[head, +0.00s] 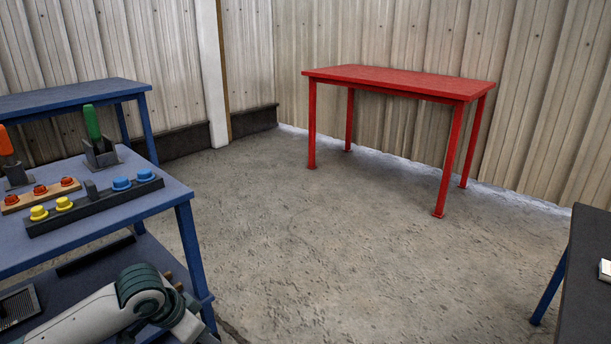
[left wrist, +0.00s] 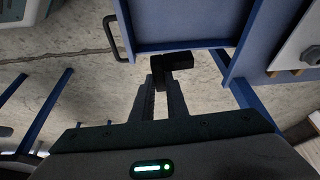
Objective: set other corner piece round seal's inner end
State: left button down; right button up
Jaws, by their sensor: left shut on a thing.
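My left gripper (left wrist: 161,98) shows in the left wrist view, shut on a dark corner piece (left wrist: 172,68). The piece has an angled, L-like outline and sticks out past the fingertips, one arm of it pointing right. It is held above the floor in this view, close to the edge of a blue panel (left wrist: 185,28); I cannot tell whether they touch. In the head view my left arm lies along the bottom left, and its fingers are not visible. I cannot make out the seal or the other corner piece. My right gripper is in neither view.
A blue table (head: 60,240) at left carries a dark rack (head: 78,214) with yellow and blue knobs, a wooden strip (head: 50,193) with red knobs, and a green-handled tool (head: 92,124). A red table (head: 400,80) stands behind open floor. A dark table (head: 590,270) is at right.

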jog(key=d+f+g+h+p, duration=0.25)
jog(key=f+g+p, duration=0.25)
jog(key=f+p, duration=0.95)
pick_arm(q)
notch_tip(320, 180, up, 34)
jog(key=s+d+n+y+p, duration=0.1)
jog(key=d+n+y+p, duration=0.1)
jog(key=n+p, duration=0.5)
jog(key=shift+d+t+y, duration=0.3)
jog(key=shift+t, duration=0.1)
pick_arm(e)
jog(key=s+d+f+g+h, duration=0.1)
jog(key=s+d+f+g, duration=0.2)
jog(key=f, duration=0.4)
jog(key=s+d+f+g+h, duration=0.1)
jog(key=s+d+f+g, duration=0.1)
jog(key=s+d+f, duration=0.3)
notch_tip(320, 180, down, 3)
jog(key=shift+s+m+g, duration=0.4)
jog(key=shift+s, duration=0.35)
pick_arm(q)
jog(key=shift+f, duration=0.1)
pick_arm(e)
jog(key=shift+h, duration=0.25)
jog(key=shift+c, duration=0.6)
